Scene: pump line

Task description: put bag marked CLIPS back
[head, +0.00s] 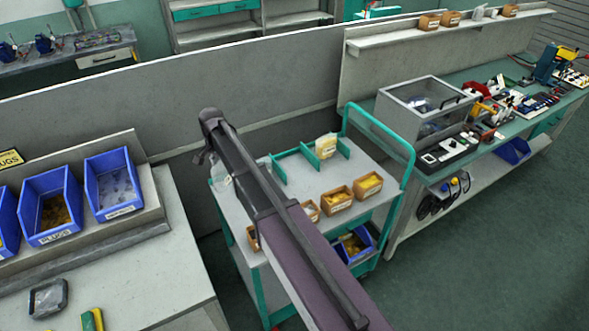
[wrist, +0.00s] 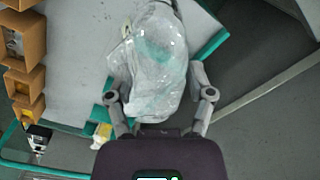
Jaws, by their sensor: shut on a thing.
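My gripper (wrist: 160,95) is shut on a clear plastic bag (wrist: 152,55), which lies between its two fingers in the wrist view. The bag's contents look pale, and no marking can be read. In the head view the bag (head: 219,172) shows partly beside the end of my arm, at the cart's back left corner. The cart (head: 238,208) has a grey top and green dividers (head: 279,168). A bag with yellow contents and a label (head: 326,145) stands by the dividers. My arm hides part of the cart top, and the fingertips are not clear in the head view.
Small brown bins (head: 336,200) stand along the cart's front edge. A green rail (head: 383,130) rises at its right end. Blue bins (head: 52,204) sit on the left bench. A grey partition (head: 130,115) runs behind the cart. Open floor (head: 480,240) lies at right.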

